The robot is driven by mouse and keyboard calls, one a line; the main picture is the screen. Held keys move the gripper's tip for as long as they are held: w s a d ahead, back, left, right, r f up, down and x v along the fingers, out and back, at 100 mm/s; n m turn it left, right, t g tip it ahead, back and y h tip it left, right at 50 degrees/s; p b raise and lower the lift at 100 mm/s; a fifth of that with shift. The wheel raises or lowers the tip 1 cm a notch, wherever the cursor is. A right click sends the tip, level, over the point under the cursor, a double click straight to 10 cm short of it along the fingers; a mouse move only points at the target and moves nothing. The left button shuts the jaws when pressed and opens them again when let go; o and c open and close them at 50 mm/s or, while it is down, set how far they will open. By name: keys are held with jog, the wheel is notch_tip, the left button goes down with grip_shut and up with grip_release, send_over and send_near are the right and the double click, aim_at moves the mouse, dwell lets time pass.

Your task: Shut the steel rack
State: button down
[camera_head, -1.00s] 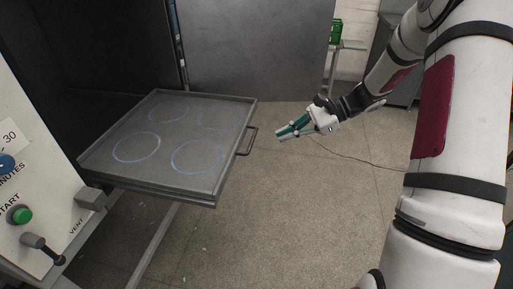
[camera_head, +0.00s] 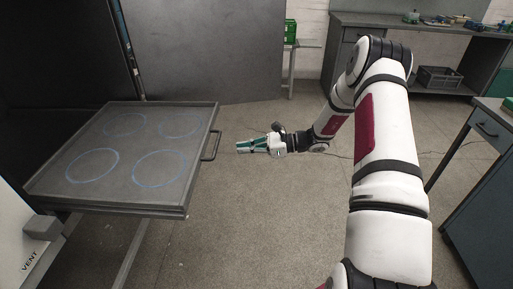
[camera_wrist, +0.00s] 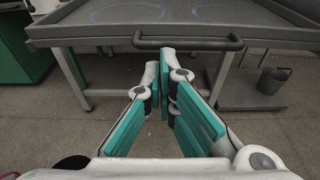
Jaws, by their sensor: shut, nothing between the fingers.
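The steel rack (camera_head: 75,190) is a grey flat tray marked with several pale blue circles. In the head view it sticks out at the left, pulled out from the dark cabinet opening. Its bar handle (camera_head: 212,146) is on the right end, and the handle also shows across the top of the wrist view (camera_wrist: 188,43). My gripper (camera_head: 238,147) has teal fingers and is shut with nothing in it. It points at the handle from the right, a short gap away and not touching. In the wrist view the fingertips (camera_wrist: 166,62) appear just below the handle.
A large grey door panel (camera_head: 215,50) stands open behind the rack. A blue-grey bench (camera_head: 490,150) stands at right. A grey bin (camera_wrist: 273,80) sits under the rack's right side. The floor between is clear.

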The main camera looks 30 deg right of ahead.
jog(key=x, duration=0.7)
